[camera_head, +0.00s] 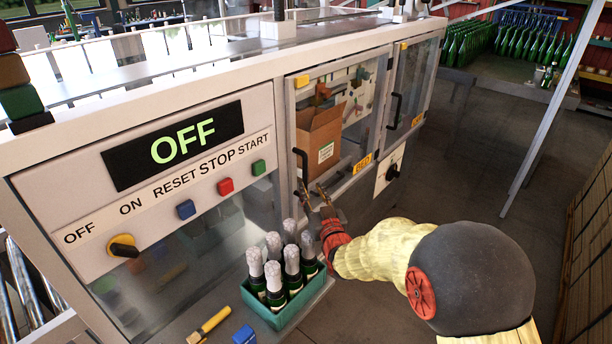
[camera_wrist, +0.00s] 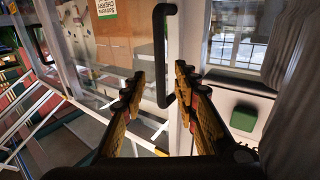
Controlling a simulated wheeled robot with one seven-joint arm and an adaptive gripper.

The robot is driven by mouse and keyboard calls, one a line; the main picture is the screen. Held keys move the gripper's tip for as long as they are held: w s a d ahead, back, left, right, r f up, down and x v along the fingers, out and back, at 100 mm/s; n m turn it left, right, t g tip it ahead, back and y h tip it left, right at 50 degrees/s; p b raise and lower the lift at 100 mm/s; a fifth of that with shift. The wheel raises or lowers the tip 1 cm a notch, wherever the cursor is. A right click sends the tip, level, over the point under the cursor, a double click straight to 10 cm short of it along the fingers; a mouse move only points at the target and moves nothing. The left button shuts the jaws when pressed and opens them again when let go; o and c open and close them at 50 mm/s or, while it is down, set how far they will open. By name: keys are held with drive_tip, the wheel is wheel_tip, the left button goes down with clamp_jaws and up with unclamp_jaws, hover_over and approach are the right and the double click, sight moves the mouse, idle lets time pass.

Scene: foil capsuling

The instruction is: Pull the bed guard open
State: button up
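The guard (camera_head: 333,118) is a clear framed door on the machine front, with a yellow label (camera_head: 362,163) at its lower right; it looks shut. Its black upright bar handle (camera_head: 301,165) is at its left edge. The handle also shows in the wrist view (camera_wrist: 161,50), its lower end between my fingers in the picture. My gripper (camera_head: 312,192) is open and empty just below and in front of the handle. In the wrist view its two fingers (camera_wrist: 160,80) stand apart on either side of the handle's line. I see no clear contact.
A green crate of foil-topped bottles (camera_head: 285,308) stands on a shelf just left of my gripper. A control panel (camera_head: 165,190) reading OFF is at left. A second clear door (camera_head: 408,85) with its own handle is at right. The floor (camera_head: 465,160) at right is open.

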sight(306, 179)
drive_tip(key=shift+b+x, duration=0.7)
drive_tip(key=shift+x, duration=3.2)
drive_tip(key=c, duration=0.3)
drive_tip(key=c, duration=0.4)
clamp_jaws()
